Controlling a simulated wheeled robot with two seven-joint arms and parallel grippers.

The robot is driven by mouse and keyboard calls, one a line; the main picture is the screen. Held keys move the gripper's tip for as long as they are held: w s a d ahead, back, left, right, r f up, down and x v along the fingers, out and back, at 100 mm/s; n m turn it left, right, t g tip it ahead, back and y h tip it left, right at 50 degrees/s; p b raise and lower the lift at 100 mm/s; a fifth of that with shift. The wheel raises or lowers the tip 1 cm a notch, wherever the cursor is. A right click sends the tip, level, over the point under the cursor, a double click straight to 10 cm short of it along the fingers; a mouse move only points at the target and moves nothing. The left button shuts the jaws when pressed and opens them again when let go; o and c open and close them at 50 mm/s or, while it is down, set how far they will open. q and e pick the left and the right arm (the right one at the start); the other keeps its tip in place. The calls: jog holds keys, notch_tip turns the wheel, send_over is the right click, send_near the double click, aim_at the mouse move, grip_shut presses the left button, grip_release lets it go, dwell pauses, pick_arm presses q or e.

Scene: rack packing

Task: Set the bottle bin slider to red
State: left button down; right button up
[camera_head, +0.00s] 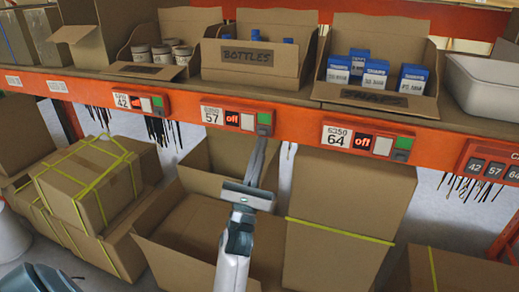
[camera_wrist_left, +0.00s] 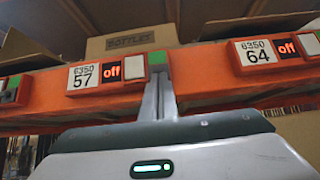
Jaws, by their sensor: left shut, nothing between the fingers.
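The bottle bin (camera_head: 250,72) is an open cardboard box labelled BOTTLES, with blue-capped bottles inside. Below it, the slider panel 57 (camera_head: 224,114) is on the orange shelf beam. It has a red display reading "off", a white block (camera_head: 247,121) and a green end (camera_head: 264,118) at the right. The panel also shows in the left wrist view (camera_wrist_left: 84,76). My left gripper (camera_head: 262,140) is shut and empty, pointing up at the panel's right end just below the green part. I cannot tell whether it touches. My right gripper is out of view.
Similar panels 42 (camera_head: 138,102) and 64 (camera_head: 362,140) sit on either side along the beam (camera_head: 300,122). Cardboard boxes (camera_head: 341,219) stand below the shelf, close around my left arm. Boxes of jars and blue cartons stand on the shelf.

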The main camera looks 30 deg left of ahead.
aim_at(263, 131)
pick_arm(q)
notch_tip(263, 131, up, 4)
jog(key=shift+f+p, duration=0.1)
jog(key=shift+p, duration=0.6)
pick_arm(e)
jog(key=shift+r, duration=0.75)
pick_arm(q)
jog(key=shift+f, duration=0.1)
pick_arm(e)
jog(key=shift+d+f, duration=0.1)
